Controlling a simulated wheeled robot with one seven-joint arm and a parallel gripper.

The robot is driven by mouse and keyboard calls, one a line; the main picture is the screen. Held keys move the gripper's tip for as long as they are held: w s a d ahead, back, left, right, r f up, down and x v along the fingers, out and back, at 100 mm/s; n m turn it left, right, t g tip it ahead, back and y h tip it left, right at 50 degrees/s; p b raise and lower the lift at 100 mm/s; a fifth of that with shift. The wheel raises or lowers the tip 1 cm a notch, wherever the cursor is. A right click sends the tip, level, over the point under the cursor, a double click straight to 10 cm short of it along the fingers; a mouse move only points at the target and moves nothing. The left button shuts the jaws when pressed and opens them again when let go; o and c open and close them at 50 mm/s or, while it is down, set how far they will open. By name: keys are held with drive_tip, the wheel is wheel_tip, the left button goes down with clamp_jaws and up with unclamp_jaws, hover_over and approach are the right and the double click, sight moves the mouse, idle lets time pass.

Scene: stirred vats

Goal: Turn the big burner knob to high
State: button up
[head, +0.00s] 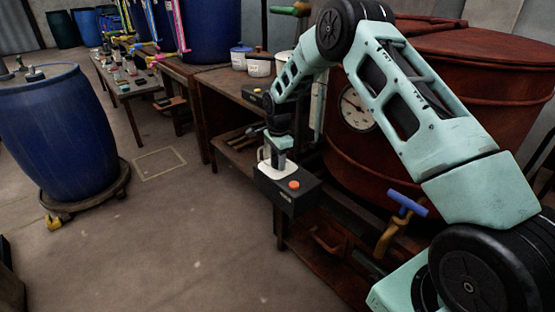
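A black control box (287,193) sticks out from the front of the wooden bench, below the big rust-red vat (460,105). A round orange-red knob or button (294,185) shows on its right part. My gripper (268,163) points down at the left part of this box, left of the orange-red piece. Its white end is close to the box; I cannot tell whether it touches. Anything under the gripper is hidden, so a burner knob there cannot be made out. The finger gap is too small to judge.
A second black box with a yellow part (257,93) is on the bench farther back, near small lidded pots (260,63). A blue-handled tap (407,204) and a dial gauge (355,108) are on the vat. A blue barrel (55,130) stands left.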

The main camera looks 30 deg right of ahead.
drive_tip(key=shift+r+n+p, duration=0.1)
drive_tip(key=shift+n+p, duration=0.85)
drive_tip(key=shift+n, duration=0.25)
drive_tip(key=n+p, duration=0.1)
drive_tip(key=n, duration=0.2)
drive_tip(key=shift+n+p, duration=0.3)
drive_tip(key=shift+p, duration=0.1)
drive_tip(key=n+p, duration=0.1)
drive_tip(key=n, duration=0.2)
drive_tip(key=shift+d+n, duration=0.1)
drive_tip(key=shift+n, duration=0.2)
drive_tip(key=n+p, duration=0.1)
drive_tip(key=n, duration=0.2)
drive_tip(key=shift+n, duration=0.3)
drive_tip(key=n+p, duration=0.1)
drive_tip(key=n, duration=0.4)
drive_tip(key=shift+n, duration=0.3)
drive_tip(key=shift+n+g, duration=0.3)
drive_tip(key=shift+n, duration=2.2)
drive_tip(key=o, duration=1)
